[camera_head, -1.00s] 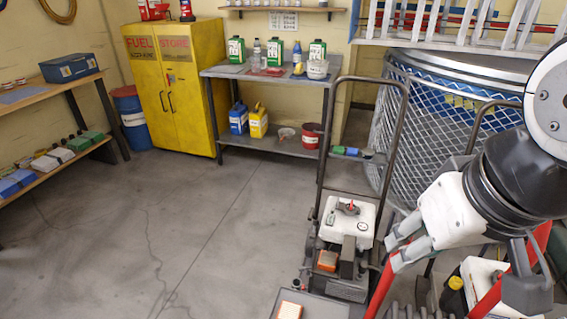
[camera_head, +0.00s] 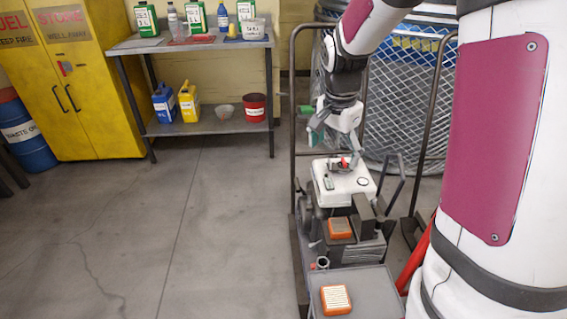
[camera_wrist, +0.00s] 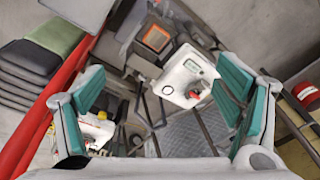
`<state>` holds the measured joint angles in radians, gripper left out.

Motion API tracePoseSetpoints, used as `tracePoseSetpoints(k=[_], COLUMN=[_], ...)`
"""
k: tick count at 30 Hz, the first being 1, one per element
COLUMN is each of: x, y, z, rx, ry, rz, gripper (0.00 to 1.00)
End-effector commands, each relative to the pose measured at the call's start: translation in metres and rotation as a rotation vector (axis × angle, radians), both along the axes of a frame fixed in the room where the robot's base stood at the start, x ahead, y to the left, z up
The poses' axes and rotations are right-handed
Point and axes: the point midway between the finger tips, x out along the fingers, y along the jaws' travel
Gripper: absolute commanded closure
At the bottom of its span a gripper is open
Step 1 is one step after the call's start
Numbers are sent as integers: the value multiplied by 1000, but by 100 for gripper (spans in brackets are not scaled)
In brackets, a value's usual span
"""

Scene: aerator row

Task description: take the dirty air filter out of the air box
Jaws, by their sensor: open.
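The dirty air filter (camera_head: 340,228), a brownish pad with an orange rim, sits in the dark air box (camera_head: 352,246) on the front of the machine, below its white tank (camera_head: 343,183). In the wrist view the filter (camera_wrist: 156,38) shows near the top, beyond my fingers and left of the white tank (camera_wrist: 187,76). My gripper (camera_head: 335,135) hangs above and behind the tank, apart from the filter. In the wrist view its two teal-padded fingers (camera_wrist: 165,108) are wide apart with nothing held between them.
A paler orange-rimmed filter (camera_head: 336,299) lies on a grey tray (camera_head: 372,290) in front of the machine. The tall handle frame (camera_head: 294,130) stands close around my gripper. A red bar (camera_head: 413,262) rises at right. The floor (camera_head: 190,240) at left is clear.

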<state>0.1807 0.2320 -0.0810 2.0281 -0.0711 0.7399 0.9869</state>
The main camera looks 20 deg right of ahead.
Motion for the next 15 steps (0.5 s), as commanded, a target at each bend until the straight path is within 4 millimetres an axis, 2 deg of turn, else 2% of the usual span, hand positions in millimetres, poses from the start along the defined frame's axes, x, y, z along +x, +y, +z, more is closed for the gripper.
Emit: tracePoseSetpoints(k=[1, 6, 9, 12, 15], x=[16, 52, 65, 72, 75], y=[-13, -51, -70, -86, -96], z=[-40, -139, -194, -238, -268], rx=[3, 3, -2, -7, -11], ry=[20, 48, 62, 70, 75], rz=[-72, -316, -441, -541, -608], gripper=[15, 15, 15, 15, 15])
